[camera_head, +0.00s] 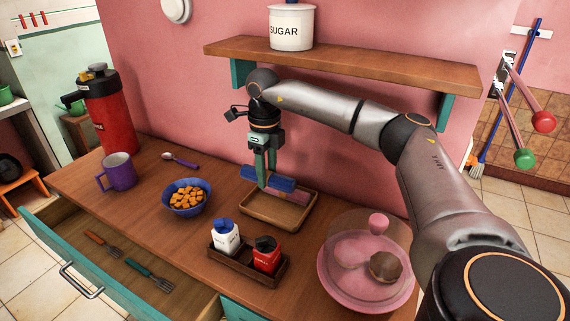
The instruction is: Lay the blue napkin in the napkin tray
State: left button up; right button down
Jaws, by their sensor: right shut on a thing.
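My right gripper (266,178) points down and is shut on the blue napkin (282,184), a rolled or folded blue bundle. The gripper's fingers hide part of its middle. The napkin is over the back part of the wooden napkin tray (263,219), with its left end near the tray's back left corner. A pinkish bundle (293,197) shows just below and to the right of the napkin, in the tray. I cannot tell whether the blue napkin touches the tray or that bundle. My left gripper is not in view.
A caddy (238,264) with white and red shakers stands in front of the tray. A blue bowl (185,198) is to the left, a pink plate (345,289) with a clear dome to the right. A shelf (340,65) overhangs behind. An open drawer (110,262) is at front left.

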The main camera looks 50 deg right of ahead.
jog(key=shift+s+d+f, duration=0.1)
jog(key=shift+s+d, duration=0.15)
jog(key=shift+d, duration=0.2)
jog(key=shift+f+b, duration=0.45)
jog(key=shift+b, duration=0.05)
jog(key=b, duration=0.4)
send_over(273, 212)
notch_tip(273, 212, down, 4)
jog(key=shift+a+f, duration=0.1)
jog(key=shift+f, duration=0.3)
jog(key=shift+f+b, duration=0.5)
jog(key=shift+f, duration=0.35)
jog(key=shift+f+b, duration=0.4)
jog(key=shift+f, duration=0.6)
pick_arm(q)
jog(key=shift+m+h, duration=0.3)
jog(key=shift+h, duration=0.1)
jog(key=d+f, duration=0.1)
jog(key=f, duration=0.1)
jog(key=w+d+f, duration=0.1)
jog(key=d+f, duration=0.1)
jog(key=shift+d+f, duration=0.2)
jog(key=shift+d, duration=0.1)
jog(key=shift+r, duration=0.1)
pick_arm(e)
jog(key=shift+c, duration=1.6)
grip_release()
